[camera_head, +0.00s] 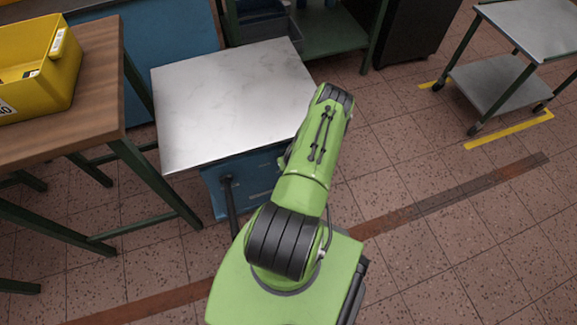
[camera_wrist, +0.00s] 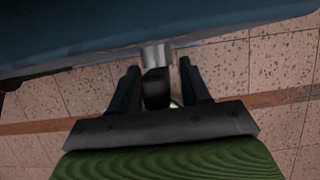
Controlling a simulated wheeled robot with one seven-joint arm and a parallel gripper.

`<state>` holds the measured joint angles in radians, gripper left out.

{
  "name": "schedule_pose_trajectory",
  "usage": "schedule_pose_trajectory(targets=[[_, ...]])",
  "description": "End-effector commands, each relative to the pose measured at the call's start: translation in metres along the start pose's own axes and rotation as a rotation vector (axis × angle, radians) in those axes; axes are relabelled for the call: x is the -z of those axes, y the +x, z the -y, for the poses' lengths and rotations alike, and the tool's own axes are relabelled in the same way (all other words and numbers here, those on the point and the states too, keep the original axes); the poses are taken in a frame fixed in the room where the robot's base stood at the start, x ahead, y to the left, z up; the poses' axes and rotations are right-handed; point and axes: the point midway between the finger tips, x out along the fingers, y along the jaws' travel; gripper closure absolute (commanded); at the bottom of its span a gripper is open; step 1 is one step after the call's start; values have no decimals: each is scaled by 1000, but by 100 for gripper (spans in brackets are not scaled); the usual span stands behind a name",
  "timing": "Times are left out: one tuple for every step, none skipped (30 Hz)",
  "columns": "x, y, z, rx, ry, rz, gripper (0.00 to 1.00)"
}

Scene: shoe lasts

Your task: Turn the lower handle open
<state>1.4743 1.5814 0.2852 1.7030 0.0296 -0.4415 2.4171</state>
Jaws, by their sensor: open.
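In the wrist view, a handle-like part with a silver metal collar and a dark, rounded end (camera_wrist: 156,88) lies between the two dark fingers of my gripper (camera_wrist: 159,66). The fingers are open, with a gap visible on each side of it. The blue cabinet body (camera_wrist: 90,25) fills the top of that view. In the head view, a dark lever (camera_head: 230,200) stands out from the front of the blue cabinet (camera_head: 250,185). I cannot tell whether it is the same part. My gripper is hidden behind my green arm there.
The cabinet has a bare grey metal top (camera_head: 230,95). A wooden table (camera_head: 95,110) with a yellow bin (camera_head: 38,65) stands at left. A metal cart (camera_head: 515,85) stands at far right. The tiled floor (camera_head: 460,235) right of my arm is clear.

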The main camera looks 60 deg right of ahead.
Motion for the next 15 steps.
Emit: schedule_pose_trajectory(targets=[[0,2,0,0,0,2,53],[0,2,0,0,0,2,53],[-1,2,0,0,0,2,53],[-1,2,0,0,-1,1,53],[-1,2,0,0,-1,2,53],[-1,2,0,0,-1,2,53],[-1,1,0,0,-1,2,53],[-1,1,0,0,-1,2,58],[-1,1,0,0,-1,2,64],[0,1,0,0,-1,2,68],[0,1,0,0,-1,2,73],[0,1,0,0,-1,2,79],[0,1,0,0,-1,1,84],[0,1,0,0,-1,1,88],[0,1,0,0,-1,1,95]])
